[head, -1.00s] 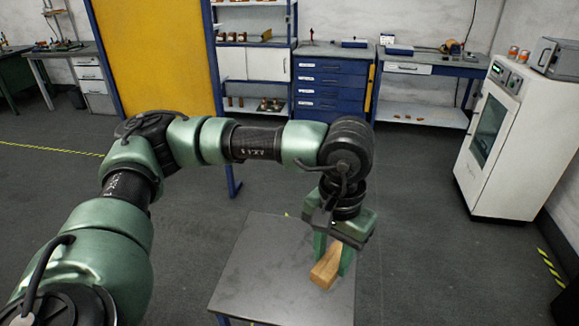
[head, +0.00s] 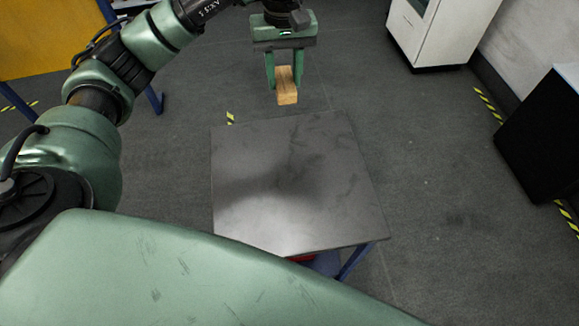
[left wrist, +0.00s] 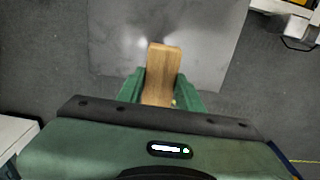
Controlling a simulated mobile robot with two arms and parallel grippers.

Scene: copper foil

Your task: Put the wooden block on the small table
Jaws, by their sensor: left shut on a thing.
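The wooden block (head: 287,86) is a light brown oblong, held between the two green fingers of my left gripper (head: 285,80). In the head view the gripper and block appear above the far edge of the small table (head: 290,190), apart from its grey top. The left wrist view shows the block (left wrist: 162,68) between the fingers (left wrist: 160,90), its far end sticking out past them, with the grey tabletop (left wrist: 200,45) below and beyond. The tabletop is bare. My right gripper is not in view.
A white cabinet (head: 440,30) stands at the back right and a black box-shaped unit (head: 548,135) at the right. A yellow panel (head: 50,40) stands at the back left. Dark floor (head: 420,180) is clear right of the table.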

